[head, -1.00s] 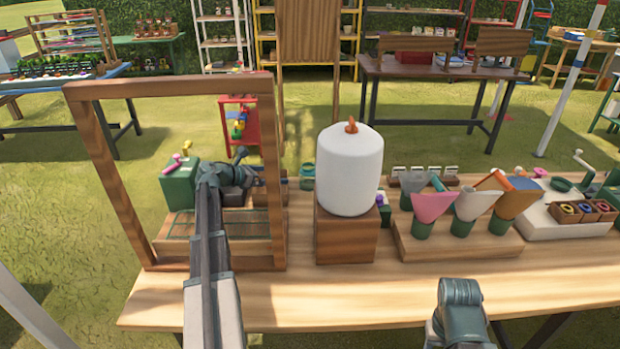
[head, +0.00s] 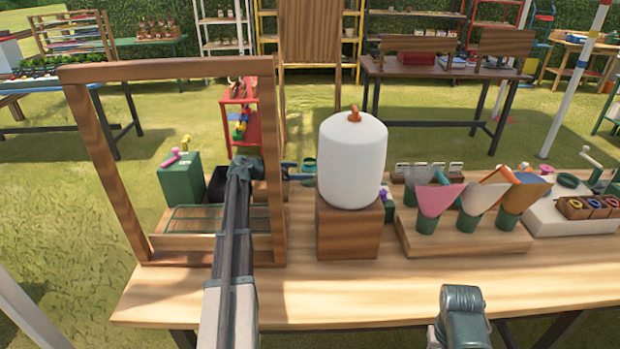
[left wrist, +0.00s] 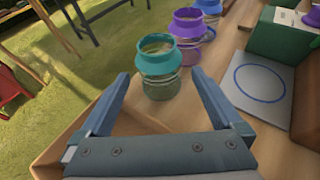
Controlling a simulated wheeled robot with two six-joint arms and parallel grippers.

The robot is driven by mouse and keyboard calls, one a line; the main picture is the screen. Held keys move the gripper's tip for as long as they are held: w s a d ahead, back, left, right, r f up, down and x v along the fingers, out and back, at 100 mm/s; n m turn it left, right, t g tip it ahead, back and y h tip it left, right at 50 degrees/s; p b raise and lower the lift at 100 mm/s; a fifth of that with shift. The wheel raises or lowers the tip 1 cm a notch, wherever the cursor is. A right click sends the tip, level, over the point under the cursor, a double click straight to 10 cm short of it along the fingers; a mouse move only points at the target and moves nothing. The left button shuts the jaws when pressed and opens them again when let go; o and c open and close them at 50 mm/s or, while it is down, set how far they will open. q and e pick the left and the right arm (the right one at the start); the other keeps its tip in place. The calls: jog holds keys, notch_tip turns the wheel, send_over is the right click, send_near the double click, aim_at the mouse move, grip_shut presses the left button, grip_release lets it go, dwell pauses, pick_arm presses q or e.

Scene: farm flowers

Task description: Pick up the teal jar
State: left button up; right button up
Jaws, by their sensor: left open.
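The teal jar (left wrist: 158,62) has a teal neck and a clear, glassy body. It stands upright near the table edge in the left wrist view, just ahead of my gripper and between the lines of its two fingers. In the head view the teal jar (head: 309,163) shows only in part, left of the white canister. My left gripper (head: 302,174) is open and empty, reaching past the wooden frame toward the jar; in the wrist view its open fingers (left wrist: 160,76) point at the jar.
A purple jar (left wrist: 187,24) stands just behind the teal one, with another jar (left wrist: 209,5) beyond. A white canister (head: 352,160) on a wooden block (head: 347,232) stands right of my left gripper. The wooden frame (head: 110,170) surrounds my left arm. The table front (head: 380,285) is clear.

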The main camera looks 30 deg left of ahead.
aim_at(302, 170)
pick_arm(q)
jog(key=b+x, duration=0.1)
jog(key=x, duration=0.2)
jog(key=shift+w+a+f, duration=0.1)
jog(key=shift+f, duration=0.15)
jog(key=shift+r, duration=0.1)
jog(key=c, duration=1.4)
jog(key=shift+r, duration=0.1)
notch_tip(302, 170, up, 10)
jog(key=p, duration=1)
